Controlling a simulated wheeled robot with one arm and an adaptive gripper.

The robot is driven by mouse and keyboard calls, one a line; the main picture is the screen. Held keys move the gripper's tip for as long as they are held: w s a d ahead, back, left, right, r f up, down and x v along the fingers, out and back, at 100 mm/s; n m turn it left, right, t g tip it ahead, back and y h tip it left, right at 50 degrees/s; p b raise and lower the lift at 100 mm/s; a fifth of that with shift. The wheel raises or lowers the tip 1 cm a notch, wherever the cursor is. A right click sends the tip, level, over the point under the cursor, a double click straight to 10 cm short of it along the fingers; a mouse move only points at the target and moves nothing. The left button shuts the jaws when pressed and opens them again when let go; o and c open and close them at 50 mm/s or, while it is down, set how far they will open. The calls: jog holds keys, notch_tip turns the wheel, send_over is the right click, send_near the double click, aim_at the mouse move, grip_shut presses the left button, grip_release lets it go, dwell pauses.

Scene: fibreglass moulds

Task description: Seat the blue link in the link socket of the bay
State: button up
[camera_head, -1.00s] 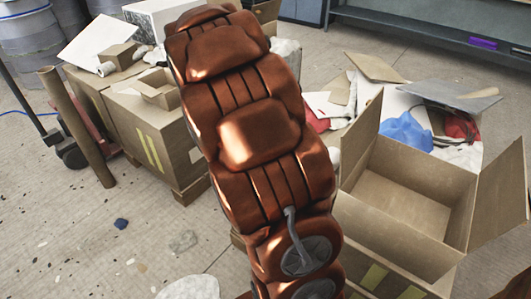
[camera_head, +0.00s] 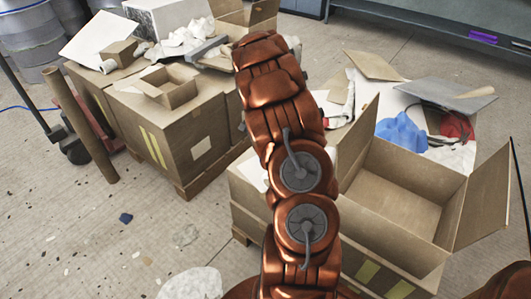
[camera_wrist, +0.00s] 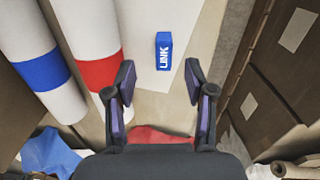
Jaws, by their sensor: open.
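The blue link (camera_wrist: 164,52), a small block with white lettering "LINK", lies on a pale sheet in the upper middle of the wrist view. My gripper (camera_wrist: 159,80) is open and empty, its two fingertips apart below the link in that view. The link is not between the fingers, and I cannot tell how far it is beyond them. I cannot make out the link or my gripper in the head view. I cannot make out the bay or its link socket in either view.
In the wrist view, white rolls with a blue band (camera_wrist: 43,71) and a red band (camera_wrist: 98,73) lie at left; cardboard (camera_wrist: 278,75) stands at right. In the head view, an open carton (camera_head: 405,190) flanks my arm.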

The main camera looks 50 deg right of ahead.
jog(key=shift+w+d+f, duration=0.15)
jog(key=shift+d+f, duration=0.1)
jog(key=shift+d, duration=0.45)
jog(key=shift+d+f, duration=0.1)
jog(key=shift+f, duration=0.1)
jog(key=shift+w+d+f, duration=0.1)
jog(key=shift+f, duration=1.85)
jog(key=shift+w+d+f, duration=0.1)
jog(key=shift+f, duration=1.8)
grip_shut()
